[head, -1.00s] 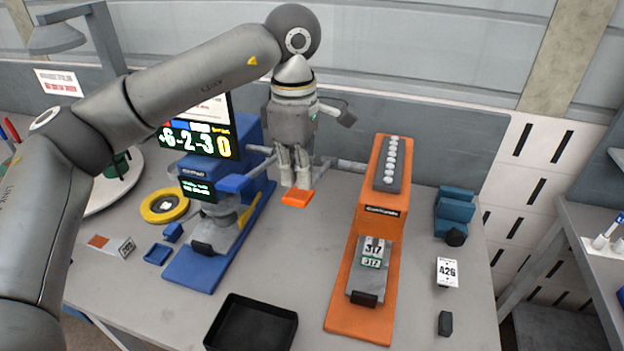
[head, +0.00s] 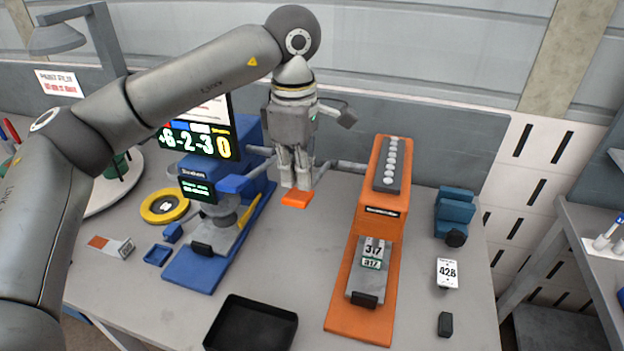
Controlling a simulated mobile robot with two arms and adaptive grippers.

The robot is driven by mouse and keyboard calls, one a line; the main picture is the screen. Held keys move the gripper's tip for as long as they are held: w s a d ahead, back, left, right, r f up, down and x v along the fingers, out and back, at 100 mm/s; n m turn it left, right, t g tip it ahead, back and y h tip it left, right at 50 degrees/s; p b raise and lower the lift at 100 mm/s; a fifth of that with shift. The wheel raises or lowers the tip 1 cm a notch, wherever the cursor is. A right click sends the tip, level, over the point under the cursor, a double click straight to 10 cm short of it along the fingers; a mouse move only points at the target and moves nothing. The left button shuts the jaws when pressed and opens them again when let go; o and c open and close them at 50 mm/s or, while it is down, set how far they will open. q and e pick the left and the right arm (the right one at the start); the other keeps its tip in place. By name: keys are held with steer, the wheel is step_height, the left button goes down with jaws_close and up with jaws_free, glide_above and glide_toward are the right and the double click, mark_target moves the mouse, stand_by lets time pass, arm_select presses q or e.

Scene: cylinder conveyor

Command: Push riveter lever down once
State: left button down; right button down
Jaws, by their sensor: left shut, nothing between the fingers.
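My left gripper (head: 295,170) points down between the blue machine (head: 190,268) and the orange machine (head: 343,310). Its fingers are shut, with nothing seen between them. A grey bar (head: 262,151) sticks out from the blue machine toward the gripper. Another grey bar (head: 349,166) sticks out from the orange machine on the other side. I cannot tell which bar is the riveter lever, nor whether the fingers touch either one. A small orange block (head: 296,200) shows just below the fingertips; contact with it cannot be told. My right gripper is not in view.
A black tray (head: 252,338) is at the front edge. A yellow ring (head: 147,213) and small blue tray (head: 158,255) lie left of the blue machine. A teal block (head: 453,215) and white label card (head: 447,273) stand at the right. The table between the machines is mostly clear.

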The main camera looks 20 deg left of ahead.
arm_select(q)
steer(key=shift+f+b, duration=4.9)
steer(key=shift+f, duration=1.55)
step_height(320, 180, up, 16)
steer(key=p, duration=1)
